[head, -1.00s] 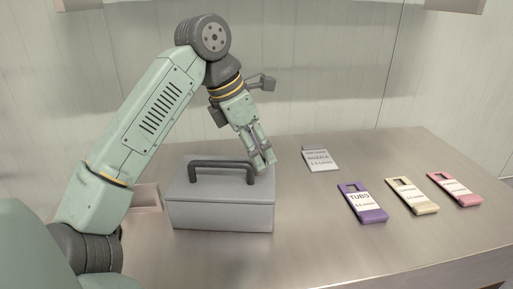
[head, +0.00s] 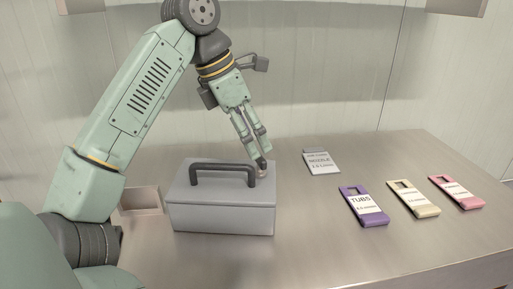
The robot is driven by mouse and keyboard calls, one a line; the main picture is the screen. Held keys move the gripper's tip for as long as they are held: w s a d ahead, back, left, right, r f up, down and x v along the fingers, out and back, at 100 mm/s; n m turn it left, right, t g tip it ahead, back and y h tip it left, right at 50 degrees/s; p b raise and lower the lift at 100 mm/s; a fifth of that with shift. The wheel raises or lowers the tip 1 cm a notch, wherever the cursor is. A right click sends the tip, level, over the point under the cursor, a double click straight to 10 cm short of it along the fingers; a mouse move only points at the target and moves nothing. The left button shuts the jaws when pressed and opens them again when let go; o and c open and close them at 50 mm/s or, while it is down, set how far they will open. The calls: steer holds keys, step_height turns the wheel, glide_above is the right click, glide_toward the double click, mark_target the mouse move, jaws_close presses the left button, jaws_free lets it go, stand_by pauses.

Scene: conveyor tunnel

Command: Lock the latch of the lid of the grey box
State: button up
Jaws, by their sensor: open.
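The grey box (head: 222,217) stands on the metal table with its lid (head: 215,189) down. A dark arched handle (head: 222,168) is on top of the lid. My gripper (head: 261,160) is open and points down at the back right corner of the box. Its fingertips are close to the lid's right edge; I cannot tell whether they touch it. No latch can be made out in this view; the far side of the box is hidden.
A grey labelled tag (head: 321,162) lies behind and right of the box. A purple tag (head: 363,206), a cream tag (head: 413,198) and a pink tag (head: 456,192) lie further right. A small open bin (head: 141,202) is left of the box. The front right of the table is clear.

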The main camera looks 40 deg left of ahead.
steer(key=v, duration=0.7)
steer(key=shift+r, duration=0.2)
steer(key=shift+s, duration=0.15)
